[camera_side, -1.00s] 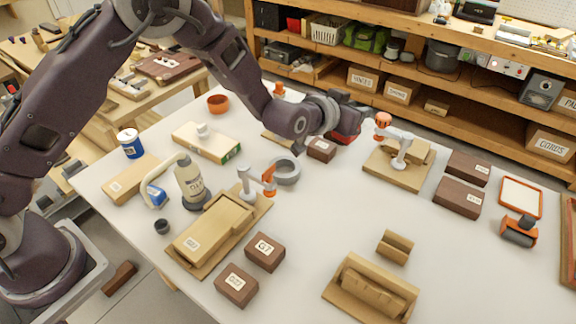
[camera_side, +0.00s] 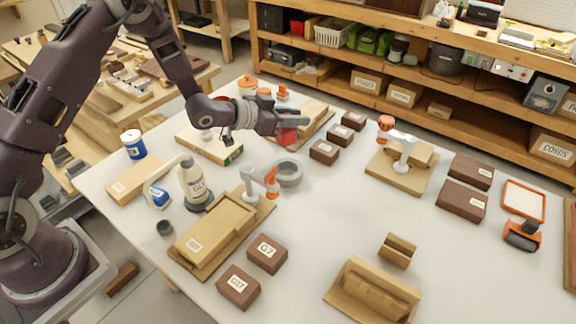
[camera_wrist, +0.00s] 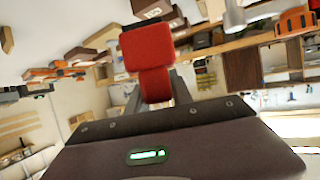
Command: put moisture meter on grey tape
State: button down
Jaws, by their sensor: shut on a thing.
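My gripper (camera_side: 290,122) is shut on a red and dark object, which I take to be the moisture meter (camera_side: 287,136). In the wrist view the red meter (camera_wrist: 147,55) stands between the fingers, its far end dark. The grey tape (camera_side: 289,173) is a thick ring lying flat on the white table. The held meter is in the air, above and behind the tape in the side view, apart from it. The gripper partly hides the meter in the side view.
An orange-tipped clamp (camera_side: 252,186) and a cardboard box (camera_side: 215,229) stand close to the tape's left and front. A dark brown box (camera_side: 324,151) lies just behind it to the right. The table right of the tape (camera_side: 335,205) is clear.

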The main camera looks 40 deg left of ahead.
notch_tip(320, 180, down, 10)
jog(key=shift+r, duration=0.2)
jog(key=shift+f, duration=0.2)
jog(key=c, duration=1.1)
grip_release()
